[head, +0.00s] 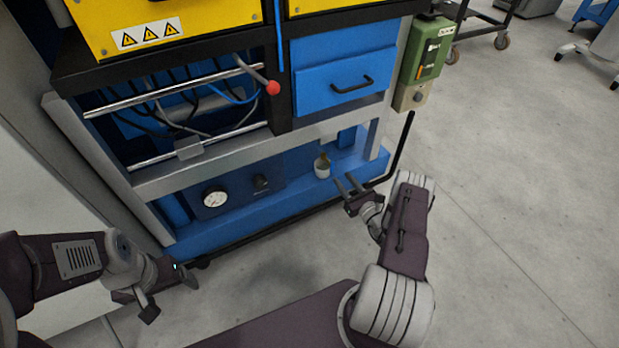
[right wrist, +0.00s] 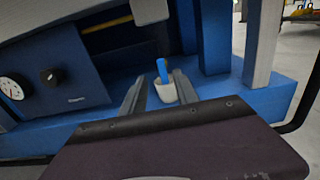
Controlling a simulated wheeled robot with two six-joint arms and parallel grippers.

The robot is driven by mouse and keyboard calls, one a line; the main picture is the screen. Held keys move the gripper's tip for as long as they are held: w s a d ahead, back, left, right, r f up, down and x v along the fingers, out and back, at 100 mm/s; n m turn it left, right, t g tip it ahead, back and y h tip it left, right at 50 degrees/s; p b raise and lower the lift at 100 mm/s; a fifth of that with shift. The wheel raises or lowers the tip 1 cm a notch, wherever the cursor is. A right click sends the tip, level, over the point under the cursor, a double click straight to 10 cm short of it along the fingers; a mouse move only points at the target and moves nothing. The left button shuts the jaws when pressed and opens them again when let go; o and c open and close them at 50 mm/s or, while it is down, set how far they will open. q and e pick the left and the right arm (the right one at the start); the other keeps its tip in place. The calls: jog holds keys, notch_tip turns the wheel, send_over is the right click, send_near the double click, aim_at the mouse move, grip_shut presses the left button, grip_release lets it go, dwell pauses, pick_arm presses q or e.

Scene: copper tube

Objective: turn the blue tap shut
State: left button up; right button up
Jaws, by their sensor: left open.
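A small blue upright piece, which looks like the blue tap (right wrist: 162,70), stands above a white cup (right wrist: 167,93) in the right wrist view. In the head view the cup (head: 322,170) stands on the blue lower ledge with a brownish piece above it; I cannot make out the blue piece there. My right gripper (head: 345,184) is open, its fingers pointing toward the cup from the front right. In the right wrist view its fingers (right wrist: 158,84) lie either side of the cup and blue piece in the picture; contact cannot be told. My left gripper (head: 170,291) is open and empty at lower left.
A blue panel (head: 235,186) with a gauge (head: 215,198) and a dark knob (head: 260,183) is left of the cup. A grey beam (head: 225,152) runs above the ledge. A blue post (right wrist: 212,40) stands right of the cup. The floor (head: 500,200) at right is clear.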

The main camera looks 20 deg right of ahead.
aim_at(333, 165)
jog(key=w+b, duration=0.2)
jog(key=w, duration=0.2)
jog(key=w+b, duration=0.2)
jog(key=w, duration=0.1)
jog(key=shift+w+a+f, duration=0.15)
jog(key=shift+w, duration=0.8)
jog(key=shift+r, duration=0.2)
grip_shut()
